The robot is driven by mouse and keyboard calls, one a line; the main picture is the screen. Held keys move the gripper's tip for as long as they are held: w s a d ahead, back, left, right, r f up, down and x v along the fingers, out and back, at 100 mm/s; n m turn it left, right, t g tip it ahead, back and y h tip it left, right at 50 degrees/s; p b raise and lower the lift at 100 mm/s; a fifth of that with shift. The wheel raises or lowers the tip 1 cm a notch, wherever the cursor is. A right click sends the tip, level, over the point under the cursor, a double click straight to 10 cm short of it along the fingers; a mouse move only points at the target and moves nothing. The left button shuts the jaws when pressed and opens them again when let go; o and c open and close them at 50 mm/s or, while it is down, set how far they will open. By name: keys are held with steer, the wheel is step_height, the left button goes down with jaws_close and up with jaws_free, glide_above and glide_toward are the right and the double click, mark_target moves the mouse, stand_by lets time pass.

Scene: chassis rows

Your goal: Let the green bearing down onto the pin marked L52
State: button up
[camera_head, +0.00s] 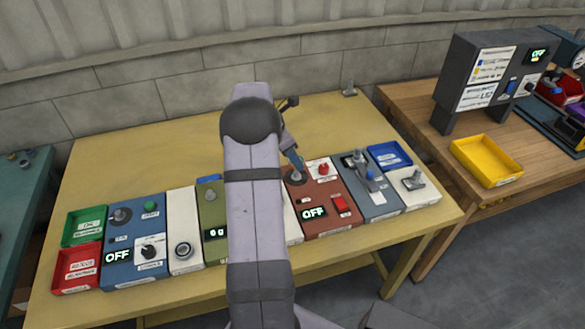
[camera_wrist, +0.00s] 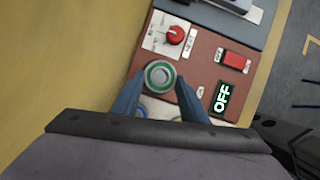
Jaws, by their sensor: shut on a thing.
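The green bearing (camera_wrist: 160,75), a ring with a grey middle, sits between the two blue fingertips of my gripper (camera_wrist: 160,85) in the wrist view. My gripper is shut on it, over the red-brown panel (camera_wrist: 205,60). In the head view my gripper (camera_head: 296,164) is at the back left of that panel, above a dark round base (camera_head: 296,177). A grey round centre shows inside the ring. I cannot tell whether the ring is above the pin or around it. No L52 mark is readable, and the bearing is not distinct in the head view.
A red knob (camera_head: 323,169) stands close right of my gripper. A red switch (camera_head: 340,204) and an OFF display (camera_head: 314,213) are in front. Green (camera_head: 84,226) and red (camera_head: 78,268) trays lie far left, a blue tray (camera_head: 389,156) at right.

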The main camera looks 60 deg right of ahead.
step_height(320, 180, up, 4)
steer(key=shift+r+b, duration=0.2)
steer(key=shift+b, duration=0.1)
steer(key=s+d+m+g+y+p, duration=0.1)
steer(key=s+d+m+p, duration=0.1)
steer(key=s+p, duration=0.55)
steer(key=s+d+m+p, duration=0.2)
steer(key=s+d+p, duration=0.15)
steer(key=s, duration=0.75)
steer(key=r+n+t+h, duration=0.1)
steer(key=n+t+h, duration=0.15)
steer(key=n, duration=0.55)
glide_above(358, 150)
steer(key=shift+w+a+r+y+p, duration=0.1)
steer(key=shift+a+y+p, duration=0.2)
steer(key=shift+p, duration=0.15)
steer(key=shift+n, duration=0.3)
steer(key=shift+f, duration=0.2)
steer(key=shift+f+b, duration=2.4)
steer(key=shift+f, duration=0.8)
